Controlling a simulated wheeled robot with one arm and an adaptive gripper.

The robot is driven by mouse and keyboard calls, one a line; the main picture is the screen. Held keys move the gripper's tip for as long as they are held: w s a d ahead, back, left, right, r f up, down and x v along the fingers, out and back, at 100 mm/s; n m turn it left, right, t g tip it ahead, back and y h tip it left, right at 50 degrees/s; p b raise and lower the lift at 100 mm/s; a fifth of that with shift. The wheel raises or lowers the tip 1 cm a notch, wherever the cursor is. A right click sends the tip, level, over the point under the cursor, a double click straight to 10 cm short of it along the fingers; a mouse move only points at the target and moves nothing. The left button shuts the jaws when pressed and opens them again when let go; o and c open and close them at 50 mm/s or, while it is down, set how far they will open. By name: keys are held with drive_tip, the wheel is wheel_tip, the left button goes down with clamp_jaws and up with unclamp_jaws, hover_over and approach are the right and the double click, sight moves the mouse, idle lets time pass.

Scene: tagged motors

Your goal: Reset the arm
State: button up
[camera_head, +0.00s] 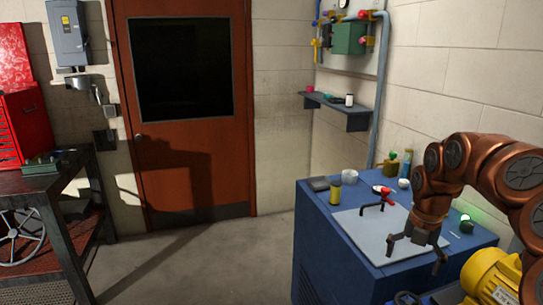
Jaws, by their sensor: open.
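My copper-coloured arm reaches in from the right, bent over the blue cabinet (325,262). My gripper (413,262) hangs over the front right part of the cabinet's pale top plate (362,232). Its two dark fingers are spread wide apart, with nothing between them. A yellow motor (490,278) stands at the lower right, partly hidden by my arm and cut off by the picture edge.
On the cabinet are a red-handled valve (385,192), a yellow can (335,193), a white cup (349,176) and small bottles. A wall shelf (345,115) hangs behind. A dark workbench (55,180) stands left. The floor (200,265) between is clear.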

drive_tip(key=s+a+r+m, duration=0.2)
drive_tip(key=s+a+m, duration=0.9)
drive_tip(key=s+a, duration=0.25)
drive_tip(key=s+a+f+m+g, duration=0.1)
drive_tip(key=s+a+f+m, duration=0.1)
drive_tip(key=s+m, duration=0.6)
drive_tip(key=s+a+f+m+g, duration=0.1)
drive_tip(key=s+a+f+m, duration=0.1)
drive_tip(key=s+m, duration=0.6)
drive_tip(key=shift+s+a+f+m, duration=0.35)
drive_tip(key=shift+f+m, duration=0.25)
drive_tip(key=shift+f, duration=0.25)
